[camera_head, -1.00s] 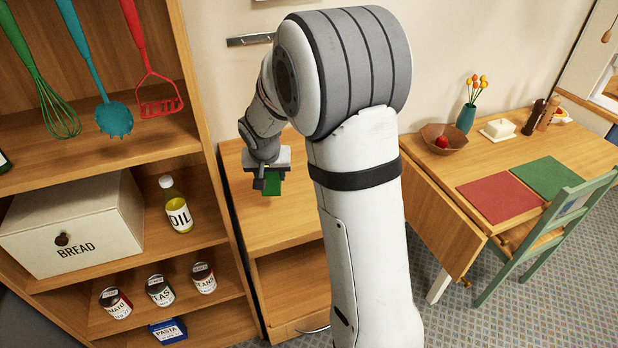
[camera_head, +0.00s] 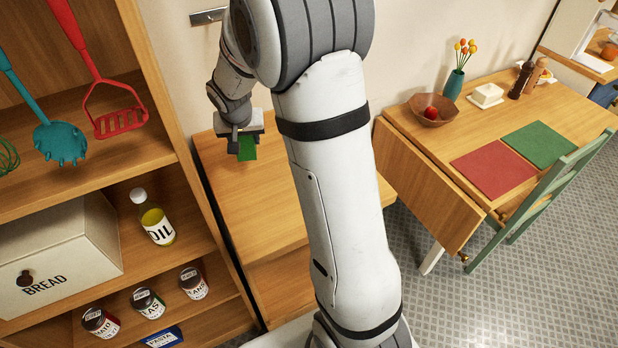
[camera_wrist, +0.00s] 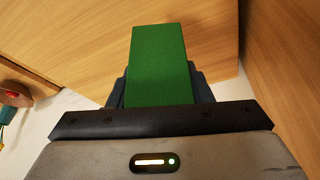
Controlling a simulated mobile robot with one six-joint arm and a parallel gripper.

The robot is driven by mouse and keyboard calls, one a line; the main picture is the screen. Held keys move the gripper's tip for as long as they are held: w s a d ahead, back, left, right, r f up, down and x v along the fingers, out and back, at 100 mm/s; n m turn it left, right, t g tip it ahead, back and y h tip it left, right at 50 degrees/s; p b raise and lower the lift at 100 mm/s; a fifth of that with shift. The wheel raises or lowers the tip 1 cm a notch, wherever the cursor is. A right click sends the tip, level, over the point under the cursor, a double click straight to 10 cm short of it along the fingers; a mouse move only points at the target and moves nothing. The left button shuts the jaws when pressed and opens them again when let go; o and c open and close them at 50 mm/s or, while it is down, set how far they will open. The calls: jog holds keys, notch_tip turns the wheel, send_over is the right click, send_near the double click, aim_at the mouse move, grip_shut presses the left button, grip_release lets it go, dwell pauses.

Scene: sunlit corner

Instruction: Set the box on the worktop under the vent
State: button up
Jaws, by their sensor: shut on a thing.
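My gripper (camera_head: 242,145) is shut on a green box (camera_head: 247,148), which sticks out past the fingers. In the wrist view the box (camera_wrist: 158,62) sits between the dark fingers (camera_wrist: 160,88), with its far end free. In the head view the gripper is over the back part of a wooden worktop (camera_head: 262,208), next to the tall shelf. I cannot tell how high the box is above the wood. A slim grey metal strip (camera_head: 208,15) is on the wall above; I cannot tell whether it is the vent.
The shelf unit (camera_head: 190,165) at left holds a bread bin (camera_head: 60,265), an oil bottle (camera_head: 155,222) and several cans. A table (camera_head: 440,130) at right bears a bowl (camera_head: 432,112), a vase (camera_head: 454,84) and two mats. The worktop's visible top is clear.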

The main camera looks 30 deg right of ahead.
jog(key=s+d+r+b, duration=0.2)
jog(key=s+d+b, duration=0.4)
jog(key=s+d, duration=0.55)
jog(key=shift+w+d+f, duration=0.15)
jog(key=shift+d+f, duration=0.1)
jog(key=shift+f, duration=1.45)
jog(key=shift+w+d+f, duration=0.2)
jog(key=shift+d+f, duration=0.05)
jog(key=shift+f, duration=1.4)
jog(key=shift+w+d+f, duration=0.15)
jog(key=shift+d+f, duration=0.1)
jog(key=shift+f, duration=1.45)
jog(key=shift+f, duration=0.15)
jog(key=o, duration=0.6)
jog(key=shift+f, duration=0.1)
jog(key=o, duration=0.5)
